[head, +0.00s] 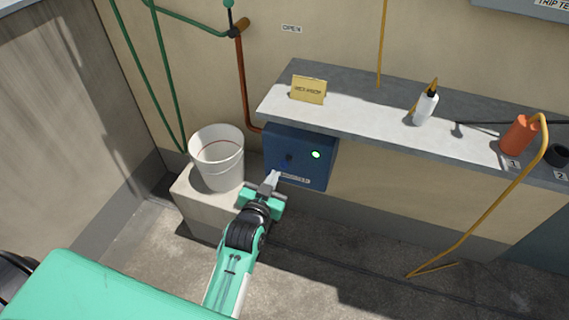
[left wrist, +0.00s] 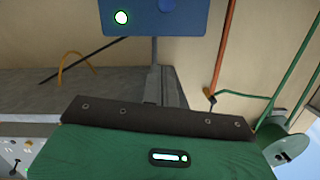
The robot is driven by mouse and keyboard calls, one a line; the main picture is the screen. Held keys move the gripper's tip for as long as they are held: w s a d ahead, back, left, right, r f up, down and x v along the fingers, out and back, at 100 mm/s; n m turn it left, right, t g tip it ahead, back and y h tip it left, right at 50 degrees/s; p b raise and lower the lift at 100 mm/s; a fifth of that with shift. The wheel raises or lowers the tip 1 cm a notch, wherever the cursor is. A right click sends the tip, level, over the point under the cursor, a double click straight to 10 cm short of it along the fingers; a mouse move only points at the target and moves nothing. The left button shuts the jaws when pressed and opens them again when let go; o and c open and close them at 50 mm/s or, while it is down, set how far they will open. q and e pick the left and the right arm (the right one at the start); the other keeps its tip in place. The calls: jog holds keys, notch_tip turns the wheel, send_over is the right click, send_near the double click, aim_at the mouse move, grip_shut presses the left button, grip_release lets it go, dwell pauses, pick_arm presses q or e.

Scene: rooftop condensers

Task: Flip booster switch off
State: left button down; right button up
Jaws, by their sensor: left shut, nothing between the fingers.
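The blue booster box (head: 325,170) is mounted on the wall below the grey shelf. It has a dark blue switch knob (head: 289,160) on the left of its face and a lit green lamp (head: 316,154) on the right. A small label runs along its lower edge. My left gripper (head: 271,178) is shut and empty, just in front of the box's lower left corner, below the knob. I cannot tell if it touches the box. In the left wrist view the box (left wrist: 140,28), lit lamp (left wrist: 122,17) and part of the knob (left wrist: 167,5) show at the top.
A white bucket (head: 218,165) stands on a pale block (head: 200,206) left of the box. The shelf (head: 360,115) above carries a yellow sign (head: 309,90), a white bottle (head: 425,107) and an orange container (head: 518,136). A copper pipe (head: 243,85) runs down beside the box. A yellow rail (head: 480,210) stands at right.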

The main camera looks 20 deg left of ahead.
pick_arm(q)
send_over(282, 165)
jog(key=s+d, duration=0.1)
jog(key=s, duration=0.1)
jog(key=f, duration=0.2)
jog(key=shift+w+a+f+b, duration=0.15)
jog(key=shift+f+b, duration=0.25)
jog(key=shift+f, duration=1.25)
pick_arm(e)
jog(key=shift+r, duration=0.85)
jog(key=shift+w, duration=0.15)
pick_arm(q)
jog(key=shift+a+f, duration=0.1)
